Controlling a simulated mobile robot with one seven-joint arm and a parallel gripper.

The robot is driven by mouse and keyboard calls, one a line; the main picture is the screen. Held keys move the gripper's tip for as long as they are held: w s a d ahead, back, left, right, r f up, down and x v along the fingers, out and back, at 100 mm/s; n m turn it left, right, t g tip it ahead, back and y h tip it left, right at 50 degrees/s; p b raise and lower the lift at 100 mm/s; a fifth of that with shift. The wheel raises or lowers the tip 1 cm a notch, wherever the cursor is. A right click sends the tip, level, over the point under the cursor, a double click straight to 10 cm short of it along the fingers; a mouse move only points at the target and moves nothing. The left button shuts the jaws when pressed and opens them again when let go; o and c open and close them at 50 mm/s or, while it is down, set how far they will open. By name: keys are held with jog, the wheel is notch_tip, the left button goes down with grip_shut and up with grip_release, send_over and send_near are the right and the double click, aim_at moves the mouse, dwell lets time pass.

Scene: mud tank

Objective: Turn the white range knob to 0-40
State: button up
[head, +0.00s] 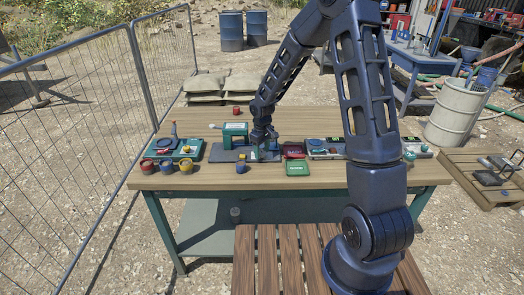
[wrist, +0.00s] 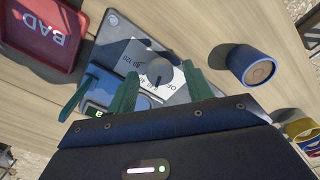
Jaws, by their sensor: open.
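In the wrist view, a dark round knob (wrist: 158,72) sits on a pale dial plate (wrist: 172,92) with printed range labels and OFF. The knob looks dark grey, not white, and I cannot read its pointer setting. My gripper (wrist: 160,70) is open, with one green finger on each side of the knob in this view. I cannot tell whether the fingers touch it. In the head view, my gripper (head: 263,142) is low over the dark base plate (head: 226,156) at the middle of the workbench. The knob is too small to make out there.
A blue cup (wrist: 250,65) stands close to the right finger. A red tray marked BAD (wrist: 52,35) lies at upper left. On the workbench (head: 340,178) are a green tray (head: 298,168), a green block-like device (head: 235,133) and several coloured cups at front left. The bench's front strip is partly clear.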

aim_at(262, 152)
notch_tip(262, 152, up, 11)
dwell(0.6)
jog(key=shift+f, duration=0.15)
jog(key=s+d+r+m+t, duration=0.1)
jog(key=s+d+r+m, duration=0.1)
jog(key=s+d+r, duration=0.45)
jog(key=s+d+r+m+t, duration=0.1)
jog(key=s+d+r+m, duration=0.2)
jog(key=d+r, duration=0.6)
jog(key=s+d+r+m+t, duration=0.1)
jog(key=s+d+r+m, duration=0.1)
jog(key=s+d, duration=0.3)
jog(key=s+d+r+m+t, duration=0.1)
jog(key=s+d+r+m, duration=0.2)
jog(key=s, duration=0.9)
jog(key=d, duration=0.3)
jog(key=shift+s+r+t, duration=0.2)
jog(key=shift+s+t, duration=0.1)
